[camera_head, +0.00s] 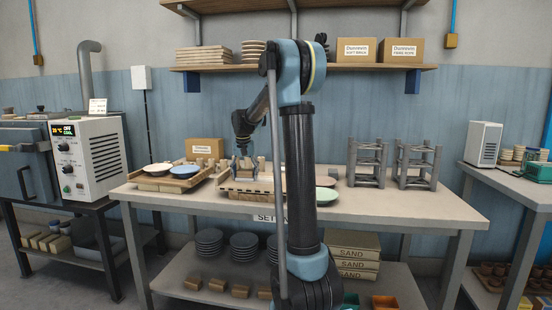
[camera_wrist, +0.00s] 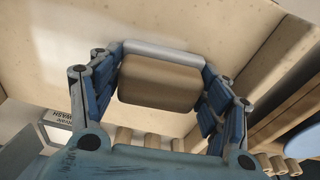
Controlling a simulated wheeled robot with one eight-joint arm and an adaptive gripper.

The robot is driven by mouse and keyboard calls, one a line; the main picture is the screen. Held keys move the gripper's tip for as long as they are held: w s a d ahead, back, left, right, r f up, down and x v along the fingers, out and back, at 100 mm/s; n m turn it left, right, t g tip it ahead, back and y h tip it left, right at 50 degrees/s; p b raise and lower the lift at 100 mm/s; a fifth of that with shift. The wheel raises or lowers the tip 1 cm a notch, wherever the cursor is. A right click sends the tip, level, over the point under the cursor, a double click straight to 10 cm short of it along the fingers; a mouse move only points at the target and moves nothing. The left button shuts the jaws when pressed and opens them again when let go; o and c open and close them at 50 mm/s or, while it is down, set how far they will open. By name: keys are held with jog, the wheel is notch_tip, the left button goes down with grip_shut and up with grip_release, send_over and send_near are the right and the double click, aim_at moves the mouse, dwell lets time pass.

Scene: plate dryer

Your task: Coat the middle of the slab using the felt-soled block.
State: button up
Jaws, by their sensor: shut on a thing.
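In the wrist view, my gripper (camera_wrist: 160,85) is shut on the felt-soled block (camera_wrist: 158,85), a brown block with a pale grey sole (camera_wrist: 165,52) along its far side. A broad, pale, speckled surface, seemingly the slab (camera_wrist: 60,40), lies beyond the block. Whether the sole touches it I cannot tell. In the head view, my gripper (camera_head: 244,150) is low over the wooden stand (camera_head: 232,186) at the middle of the table. The slab and block are too small and too hidden there to tell apart clearly.
A wooden tray (camera_head: 147,184) holding a white plate (camera_head: 157,168) and a blue plate (camera_head: 185,171) is left of the stand. Grey racks (camera_head: 367,163) stand farther right. The table's front right (camera_head: 420,208) is clear.

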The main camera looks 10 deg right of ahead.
aim_at(241, 170)
jog(key=shift+w+a+r, duration=0.1)
jog(key=shift+w+a, duration=0.15)
jog(key=shift+a, duration=0.25)
jog(key=shift+w+a, duration=0.2)
jog(key=shift+a, duration=0.3)
jog(key=shift+r, duration=3.95)
